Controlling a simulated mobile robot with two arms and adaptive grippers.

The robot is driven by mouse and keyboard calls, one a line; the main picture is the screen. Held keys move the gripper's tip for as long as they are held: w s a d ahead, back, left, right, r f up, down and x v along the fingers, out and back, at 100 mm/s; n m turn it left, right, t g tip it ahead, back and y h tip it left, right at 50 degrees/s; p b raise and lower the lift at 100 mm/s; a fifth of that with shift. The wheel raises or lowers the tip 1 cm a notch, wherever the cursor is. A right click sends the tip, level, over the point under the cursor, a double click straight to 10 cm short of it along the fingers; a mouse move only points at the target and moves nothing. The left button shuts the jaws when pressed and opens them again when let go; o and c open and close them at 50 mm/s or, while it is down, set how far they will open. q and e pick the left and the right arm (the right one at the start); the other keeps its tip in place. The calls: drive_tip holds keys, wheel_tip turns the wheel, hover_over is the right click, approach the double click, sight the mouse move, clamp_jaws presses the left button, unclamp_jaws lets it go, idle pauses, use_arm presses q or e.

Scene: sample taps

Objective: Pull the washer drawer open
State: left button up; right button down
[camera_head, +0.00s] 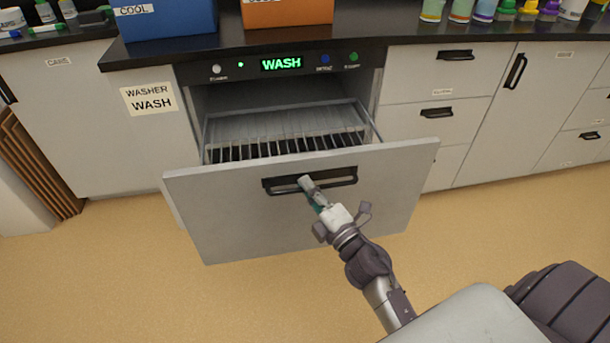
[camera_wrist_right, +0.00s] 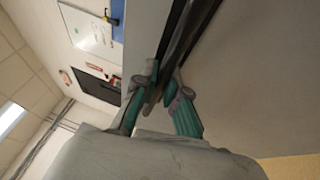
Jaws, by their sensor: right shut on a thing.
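The washer drawer (camera_head: 240,220) has a light grey front and stands pulled out from the counter, with its wire rack (camera_head: 285,142) showing behind the front. The rack looks empty. The drawer's black handle (camera_head: 340,181) runs across the upper middle of the front. My right gripper (camera_head: 307,186) is at the handle's left half and is shut on it. In the right wrist view the green-sided fingers (camera_wrist_right: 162,92) lie on both sides of the dark handle bar (camera_wrist_right: 180,45). My left gripper is not in view.
The control panel (camera_head: 282,64) above the drawer glows "WASH". A blue bin (camera_head: 168,20) and an orange bin (camera_head: 290,12) stand on the counter. Closed cabinets (camera_head: 430,125) flank the drawer. The tan floor (camera_head: 120,270) in front is clear at left.

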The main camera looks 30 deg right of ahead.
drive_tip(key=shift+s+a, duration=0.1)
drive_tip(key=shift+s, duration=0.3)
drive_tip(key=c, duration=1.2)
unclamp_jaws()
drive_tip(key=shift+s, duration=0.1)
drive_tip(key=v, duration=1.2)
drive_tip(key=shift+f, duration=0.1)
